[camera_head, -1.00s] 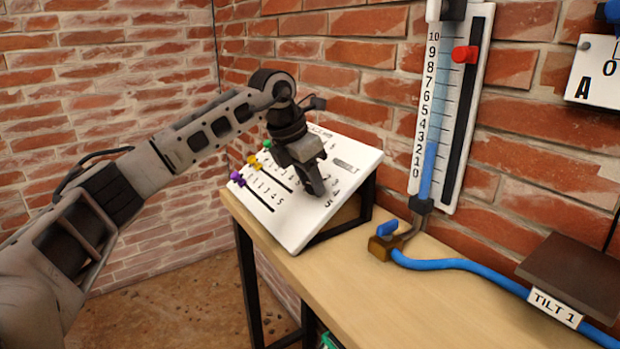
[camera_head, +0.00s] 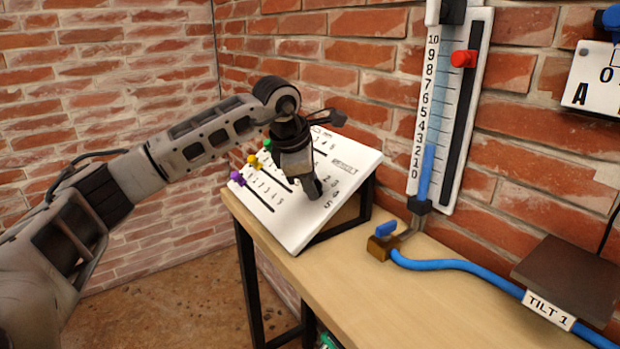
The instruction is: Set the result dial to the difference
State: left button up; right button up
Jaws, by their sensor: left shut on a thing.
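A tilted white panel (camera_head: 287,228) stands at the back left of the wooden table. It carries slots with numbers and coloured knobs: purple (camera_head: 236,177), yellow (camera_head: 254,161) and green (camera_head: 267,145). My left gripper (camera_head: 316,193) points down at the panel's right part, beside printed numbers. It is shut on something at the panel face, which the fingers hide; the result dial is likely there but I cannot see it. My right gripper is not in view.
A wall gauge (camera_head: 424,120) with blue liquid and a red marker (camera_head: 463,59) hangs on the brick wall. A blue-handled brass valve (camera_head: 384,243) and blue hose (camera_head: 450,265) lie on the table (camera_head: 370,300). A brown plate (camera_head: 570,277) labelled TILT 1 is at right.

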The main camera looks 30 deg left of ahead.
pick_arm(q)
jog(key=m, duration=0.3)
jog(key=shift+m+t, duration=0.3)
jog(key=shift+t, duration=0.1)
jog(key=m+t+b, duration=0.1)
jog(key=m, duration=0.3)
jog(key=shift+s+f, duration=0.1)
jog(key=shift+s, duration=0.05)
jog(key=m+b, duration=0.1)
jog(key=m, duration=0.3)
jog(key=shift+m+t, duration=0.4)
jog(key=m+t+b, duration=0.1)
jog(key=m, duration=0.4)
jog(key=shift+s+f+m+h, duration=0.1)
jog(key=shift+m+h, duration=0.2)
jog(key=shift+h, duration=0.1)
jog(key=m+h, duration=0.1)
jog(key=m, duration=0.5)
jog(key=shift+a, duration=0.15)
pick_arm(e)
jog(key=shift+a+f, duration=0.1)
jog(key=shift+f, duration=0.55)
pick_arm(q)
jog(key=shift+m+h, duration=0.3)
jog(key=o, duration=1)
